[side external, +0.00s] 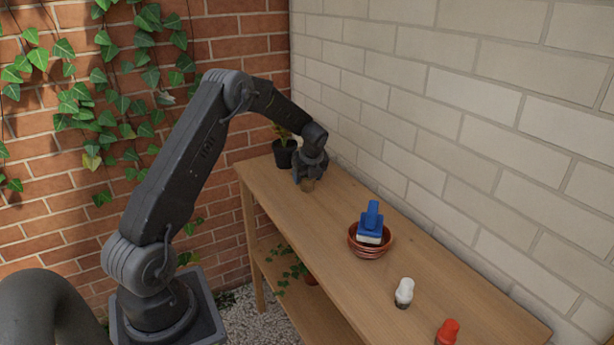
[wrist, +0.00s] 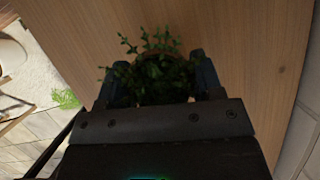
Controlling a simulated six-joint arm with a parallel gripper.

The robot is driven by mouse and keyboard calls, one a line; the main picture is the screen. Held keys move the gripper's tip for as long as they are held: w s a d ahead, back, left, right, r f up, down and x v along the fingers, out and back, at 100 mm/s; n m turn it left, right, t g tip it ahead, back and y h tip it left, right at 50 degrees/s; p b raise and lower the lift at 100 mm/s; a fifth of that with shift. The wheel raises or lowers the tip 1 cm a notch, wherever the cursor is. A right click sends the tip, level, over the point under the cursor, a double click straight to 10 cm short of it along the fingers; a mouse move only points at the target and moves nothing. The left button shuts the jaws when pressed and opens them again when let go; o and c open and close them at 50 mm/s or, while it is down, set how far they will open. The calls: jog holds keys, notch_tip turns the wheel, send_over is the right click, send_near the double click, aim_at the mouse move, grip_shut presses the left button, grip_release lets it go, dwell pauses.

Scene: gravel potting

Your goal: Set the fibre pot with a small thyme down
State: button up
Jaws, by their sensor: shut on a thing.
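The fibre pot (side external: 308,185) is a small brown pot under my gripper (side external: 310,176) near the far end of the wooden shelf top in the side view. My gripper is shut on it. In the wrist view the green thyme (wrist: 158,75) shows between the two fingers of my gripper (wrist: 154,82), with leaves reaching past them. The thyme hides most of the pot there. The pot is upright or nearly so. I cannot tell whether its base touches the wood.
The wooden shelf top (side external: 335,223) is bare just in front of the pot. A black pot with a plant (side external: 284,155) stands close behind it. Stacked terracotta saucers (side external: 371,251) hold a blue-handled item (side external: 371,217). A white-topped bottle (side external: 404,291) and a red-topped one (side external: 448,331) stand nearer. A pale brick wall (side external: 430,120) runs along the right.

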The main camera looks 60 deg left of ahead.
jog(key=shift+f, duration=0.15)
jog(key=o, duration=1)
jog(key=shift+c, duration=0.2)
jog(key=s+d+r+n+t, duration=0.1)
jog(key=s+d+r+n, duration=0.1)
jog(key=d+r, duration=0.6)
jog(key=s+d+r+n, duration=0.25)
jog(key=d+r, duration=0.35)
jog(key=r, duration=0.5)
jog(key=s+d+r+n+t+h, duration=0.2)
jog(key=s+d+n+t+h, duration=0.1)
jog(key=s+d+n, duration=1.2)
jog(key=s+d+h, duration=0.1)
jog(key=s+d, duration=0.4)
jog(key=s, duration=0.2)
jog(key=shift+d+r+t, duration=0.15)
jog(key=shift+d+t, duration=0.1)
jog(key=shift+t, duration=0.15)
